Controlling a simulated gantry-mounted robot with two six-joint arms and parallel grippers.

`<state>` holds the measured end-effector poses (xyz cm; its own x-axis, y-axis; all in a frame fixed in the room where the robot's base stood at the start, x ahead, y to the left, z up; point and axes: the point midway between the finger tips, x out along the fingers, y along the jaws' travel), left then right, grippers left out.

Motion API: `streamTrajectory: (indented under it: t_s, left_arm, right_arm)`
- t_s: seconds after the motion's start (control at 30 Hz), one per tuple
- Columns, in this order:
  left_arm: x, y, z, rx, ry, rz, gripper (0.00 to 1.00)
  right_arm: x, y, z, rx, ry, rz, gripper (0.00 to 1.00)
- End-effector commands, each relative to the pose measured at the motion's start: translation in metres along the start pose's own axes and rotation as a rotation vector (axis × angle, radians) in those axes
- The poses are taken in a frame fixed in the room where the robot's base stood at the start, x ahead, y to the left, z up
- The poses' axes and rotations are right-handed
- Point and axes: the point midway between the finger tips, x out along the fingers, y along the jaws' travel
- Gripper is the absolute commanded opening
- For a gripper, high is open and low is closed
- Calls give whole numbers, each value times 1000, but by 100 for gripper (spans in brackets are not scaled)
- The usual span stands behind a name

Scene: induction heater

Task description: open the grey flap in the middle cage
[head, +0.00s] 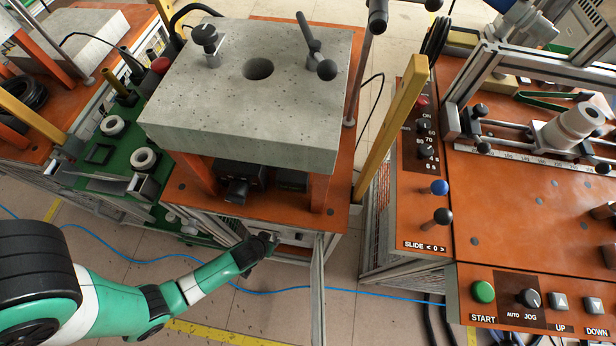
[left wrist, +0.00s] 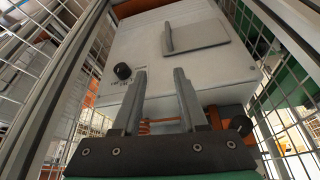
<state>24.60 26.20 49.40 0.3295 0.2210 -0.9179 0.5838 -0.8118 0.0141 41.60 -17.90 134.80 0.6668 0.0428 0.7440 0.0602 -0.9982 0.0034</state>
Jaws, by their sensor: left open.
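The grey flap (left wrist: 203,37) is a panel on the front of a pale box (left wrist: 140,45) inside the middle cage. A bar handle (left wrist: 168,38) stands at its left edge, and the flap looks closed. My left gripper (head: 264,244) is at the front of the middle cage, below the concrete-like slab. In the left wrist view its two fingers (left wrist: 160,76) are apart with nothing between them. They point toward the box, below the handle and apart from it. My right gripper is in neither view.
Wire mesh walls (left wrist: 40,60) flank the box on both sides. A grey frame (head: 318,290) sticks out from the cage front, right of my left gripper. A black knob (left wrist: 122,71) sits left of the fingers. A blue hose (head: 150,259) lies on the floor.

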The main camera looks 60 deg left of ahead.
Motion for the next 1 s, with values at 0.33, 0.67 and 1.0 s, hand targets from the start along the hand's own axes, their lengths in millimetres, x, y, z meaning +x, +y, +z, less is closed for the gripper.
streamTrajectory:
  t_s: [0.33, 0.67, 1.0]
  left_arm:
    - [23, -1, 4, -1, -3, -3, 42]
    - [97, -1, 4, -1, -3, -2, 42]
    - [117, -1, 2, 1, -3, -2, 42]
  right_arm:
    - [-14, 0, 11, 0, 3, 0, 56]
    - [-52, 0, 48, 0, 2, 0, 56]
    - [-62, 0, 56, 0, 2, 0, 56]
